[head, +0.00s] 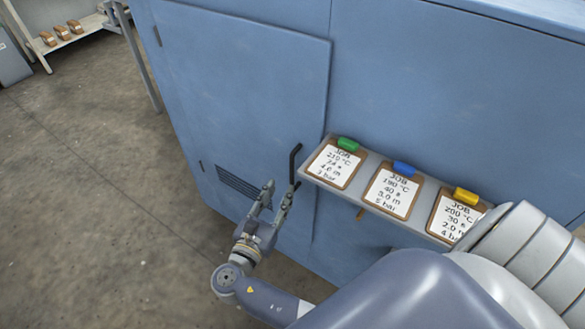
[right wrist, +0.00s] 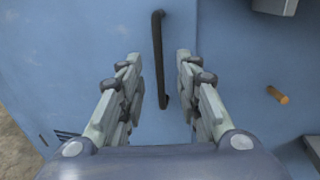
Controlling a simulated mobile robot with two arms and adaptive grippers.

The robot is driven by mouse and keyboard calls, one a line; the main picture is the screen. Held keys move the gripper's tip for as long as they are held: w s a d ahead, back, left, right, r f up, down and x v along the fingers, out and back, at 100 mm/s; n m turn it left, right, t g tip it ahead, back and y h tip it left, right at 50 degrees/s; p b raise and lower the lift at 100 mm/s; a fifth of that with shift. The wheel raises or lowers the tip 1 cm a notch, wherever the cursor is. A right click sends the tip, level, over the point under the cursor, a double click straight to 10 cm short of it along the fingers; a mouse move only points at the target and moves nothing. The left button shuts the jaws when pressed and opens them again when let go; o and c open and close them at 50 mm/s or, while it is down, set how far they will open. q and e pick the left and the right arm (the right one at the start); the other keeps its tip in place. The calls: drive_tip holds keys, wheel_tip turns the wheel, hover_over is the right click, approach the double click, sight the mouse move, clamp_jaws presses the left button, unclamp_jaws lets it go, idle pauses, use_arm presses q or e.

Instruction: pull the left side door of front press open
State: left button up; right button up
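The blue door (head: 235,95) is on the left part of the press's blue side, with a vent grille low on it. It looks shut against the body. Its black bar handle (head: 294,164) stands upright near the door's right edge. My right gripper (head: 278,190) is open just below and left of the handle in the head view. In the right wrist view the handle (right wrist: 158,60) shows between the two open fingers (right wrist: 157,58), its lower end between the tips. I cannot tell whether a finger touches it. My left gripper is not in view.
A grey shelf (head: 309,174) with clipboards under green, blue and yellow clips juts out right of the handle. An orange-brown peg (right wrist: 277,95) sticks out below it. Concrete floor (head: 80,180) at left is clear. A rack (head: 75,35) stands at the back left.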

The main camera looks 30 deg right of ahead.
sight(291, 171)
drive_tip(key=p+x, duration=0.1)
drive_tip(key=x, duration=0.8)
drive_tip(key=shift+w+d+f, duration=0.15)
drive_tip(key=shift+w+d, duration=0.05)
drive_tip(key=shift+w, duration=0.05)
clamp_jaws()
